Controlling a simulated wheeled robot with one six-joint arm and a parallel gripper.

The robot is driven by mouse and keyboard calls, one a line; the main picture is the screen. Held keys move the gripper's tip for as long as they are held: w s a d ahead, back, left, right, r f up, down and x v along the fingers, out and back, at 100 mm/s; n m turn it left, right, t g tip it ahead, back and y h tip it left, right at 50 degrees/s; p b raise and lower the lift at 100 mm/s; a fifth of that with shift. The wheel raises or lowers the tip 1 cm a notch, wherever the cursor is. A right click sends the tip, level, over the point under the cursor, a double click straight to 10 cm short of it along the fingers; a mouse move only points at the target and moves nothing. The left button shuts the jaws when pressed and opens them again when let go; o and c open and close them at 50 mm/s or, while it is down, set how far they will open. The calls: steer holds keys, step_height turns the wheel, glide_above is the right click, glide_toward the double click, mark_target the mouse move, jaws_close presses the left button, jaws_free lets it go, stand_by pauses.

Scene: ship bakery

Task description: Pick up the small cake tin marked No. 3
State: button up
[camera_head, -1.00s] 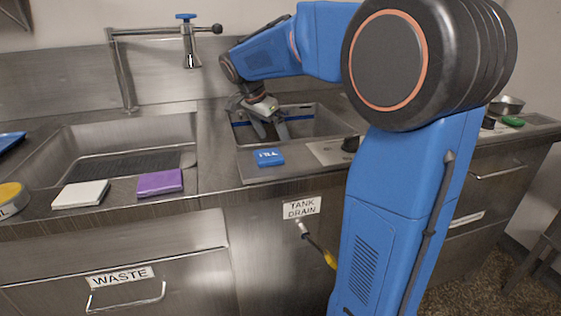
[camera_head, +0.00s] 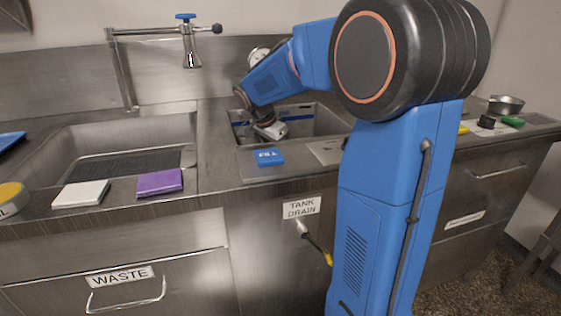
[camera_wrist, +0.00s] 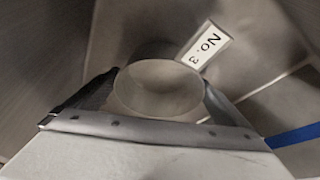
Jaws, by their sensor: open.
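The small cake tin (camera_wrist: 158,90) shows in the wrist view as a pale round shape between the fingers of my gripper (camera_wrist: 157,98). A white tag reading "No. 3" (camera_wrist: 206,47) is just beyond it, to the upper right. My gripper is open, with one finger on each side of the tin; I cannot tell whether they touch it. In the head view my gripper (camera_head: 270,131) points down into the right-hand tank (camera_head: 318,124). The tin is hidden there by the arm and the tank's walls.
The tank's walls surround my gripper closely, with a blue line (camera_wrist: 296,135) on one wall. A blue "FILL" block (camera_head: 268,156) lies at the tank's front edge. A tap (camera_head: 188,45) stands behind the left sink. A metal bowl (camera_head: 506,105) sits at the far right.

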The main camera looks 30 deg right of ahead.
steer(key=c, duration=0.8)
steer(key=shift+r, duration=0.1)
